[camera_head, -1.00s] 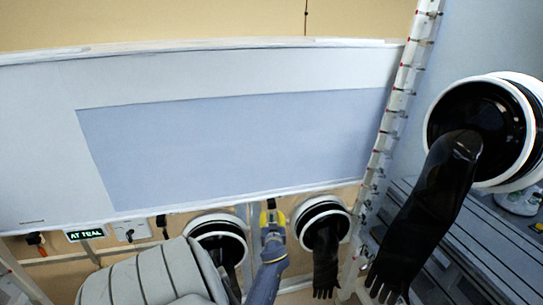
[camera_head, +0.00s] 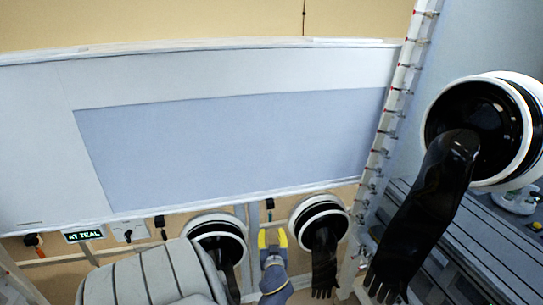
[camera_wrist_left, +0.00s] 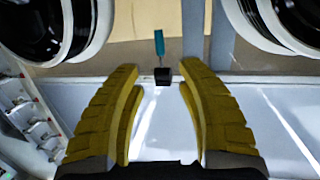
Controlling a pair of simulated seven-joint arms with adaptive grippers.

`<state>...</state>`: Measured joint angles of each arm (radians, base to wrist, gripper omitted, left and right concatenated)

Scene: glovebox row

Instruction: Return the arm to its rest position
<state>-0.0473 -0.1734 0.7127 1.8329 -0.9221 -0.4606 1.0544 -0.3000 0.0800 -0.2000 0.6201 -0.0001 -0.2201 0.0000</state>
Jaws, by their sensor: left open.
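My left gripper (camera_head: 272,238) is in the lower middle of the head view, its yellow fingers pointing up between two glove ports. In the left wrist view the fingers (camera_wrist_left: 160,75) stand wide apart with nothing between the pads. A small black block with a teal tab (camera_wrist_left: 161,76) shows beyond the fingertips, apart from them. In the head view a small dark fitting (camera_head: 269,204) hangs on the rail just above the gripper, with a gap between. My pale grey arm link fills the lower left. My right gripper is not in view.
Black-gloved ports flank the gripper: one at left (camera_head: 217,236), one at right (camera_head: 319,220). A larger port with a long black glove (camera_head: 423,215) hangs at far right. A teal-lettered sign (camera_head: 84,235) is at lower left. A large pale panel (camera_head: 230,150) spans above.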

